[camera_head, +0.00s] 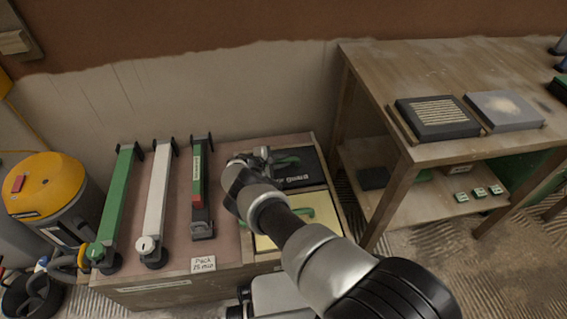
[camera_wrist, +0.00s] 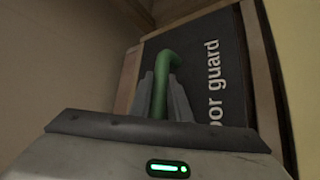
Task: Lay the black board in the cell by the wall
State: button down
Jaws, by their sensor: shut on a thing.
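The black board (camera_head: 305,181) with white lettering ending in "or guard" is at the back right of the wooden bench, by the wall. In the wrist view the board (camera_wrist: 198,45) lies within the wooden rim of the wall-side cell (camera_wrist: 262,75). I cannot tell whether it rests fully on the cell's floor. My gripper (camera_head: 268,160) is shut on the board's green handle (camera_wrist: 160,85); the fingers (camera_wrist: 162,98) stand on both sides of it. My arm hides the board's left part in the head view.
The front cell holds a pale yellow board (camera_head: 265,242) with a green handle (camera_head: 298,217). Green, white and dark long tools lie on the bench's left. A wooden table (camera_head: 395,65) with two slabs is at right; a yellow-topped drum (camera_head: 45,180) at left.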

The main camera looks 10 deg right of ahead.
jog(key=shift+r, duration=0.1)
jog(key=c, duration=1.6)
grip_release()
jog(key=shift+c, duration=0.2)
